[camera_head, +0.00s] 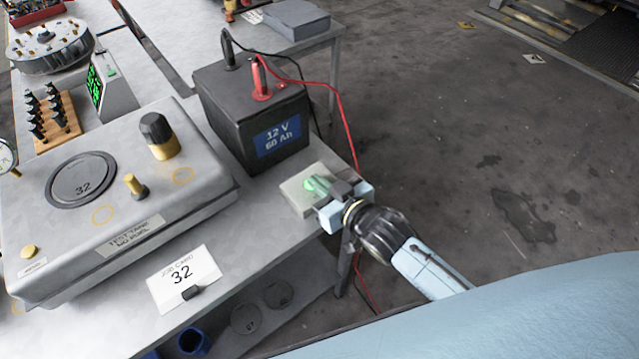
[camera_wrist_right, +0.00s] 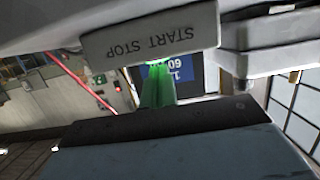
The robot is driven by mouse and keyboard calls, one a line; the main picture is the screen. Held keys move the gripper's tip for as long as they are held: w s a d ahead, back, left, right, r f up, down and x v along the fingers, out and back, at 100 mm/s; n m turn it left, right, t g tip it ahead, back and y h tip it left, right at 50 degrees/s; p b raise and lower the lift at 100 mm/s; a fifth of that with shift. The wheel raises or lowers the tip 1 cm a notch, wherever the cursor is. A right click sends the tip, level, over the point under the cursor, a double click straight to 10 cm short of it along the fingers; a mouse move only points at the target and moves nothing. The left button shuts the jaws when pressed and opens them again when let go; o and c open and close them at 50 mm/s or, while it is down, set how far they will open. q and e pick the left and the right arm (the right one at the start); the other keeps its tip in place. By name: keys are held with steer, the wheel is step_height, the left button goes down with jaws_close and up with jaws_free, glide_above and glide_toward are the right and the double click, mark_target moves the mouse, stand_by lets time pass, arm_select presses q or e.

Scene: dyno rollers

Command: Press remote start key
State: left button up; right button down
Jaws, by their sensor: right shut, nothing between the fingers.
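The remote start box is a small pale block (camera_head: 302,190) at the right edge of the bench, beside the black battery. In the right wrist view the block (camera_wrist_right: 150,38) shows upside-down "START STOP" lettering. My right gripper (camera_head: 318,186) is shut and empty, its green fingertips at the block. In the right wrist view the green fingertips (camera_wrist_right: 157,72) reach the block's edge just below the lettering. The key itself is hidden behind the fingertips, and I cannot tell whether they touch it. My left gripper is not in view.
The black 12 V battery (camera_head: 228,115) stands behind the block, with red and black cables running off the bench edge. A grey test tank (camera_head: 70,225) and a job card 32 (camera_head: 184,279) lie to the left. Open floor (camera_head: 480,150) is at the right.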

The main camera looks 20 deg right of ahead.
mark_target(320, 176)
steer(key=shift+s+f, duration=0.1)
steer(key=shift+f, duration=0.95)
steer(key=shift+r+p, duration=0.45)
steer(key=shift+p, duration=0.1)
step_height(320, 176, up, 4)
steer(key=p, duration=0.4)
steer(key=shift+r, duration=0.25)
steer(key=v, duration=0.9)
steer(key=shift+s+d, duration=0.15)
steer(key=shift+s, duration=0.2)
